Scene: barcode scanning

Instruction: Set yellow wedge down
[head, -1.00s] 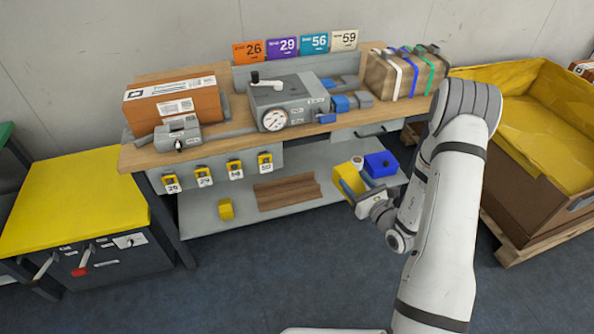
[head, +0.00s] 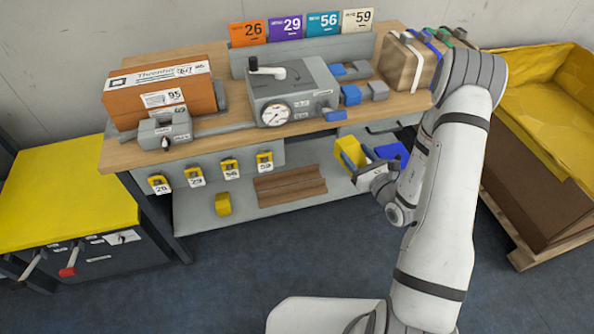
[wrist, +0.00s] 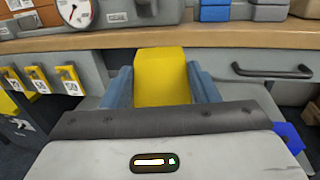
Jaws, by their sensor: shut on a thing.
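The yellow wedge (head: 349,152) is held in my gripper (head: 362,164), in front of the workbench's right half in the head view. In the wrist view the wedge (wrist: 162,76) sits between the two blue-grey fingers of my gripper (wrist: 163,88), which press on its left and right sides. Its far end shows just below the wooden bench edge in that view. Its underside is hidden. The lower shelf (head: 330,188) is behind and below it; I cannot tell the exact gap.
A second yellow block (head: 222,204) and a brown corrugated piece (head: 290,185) lie on the lower shelf. A blue block (head: 393,154) is right of my gripper. The worktop (head: 225,128) above holds boxes and a gauge device (head: 292,95). A yellow-topped cabinet (head: 55,200) stands left.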

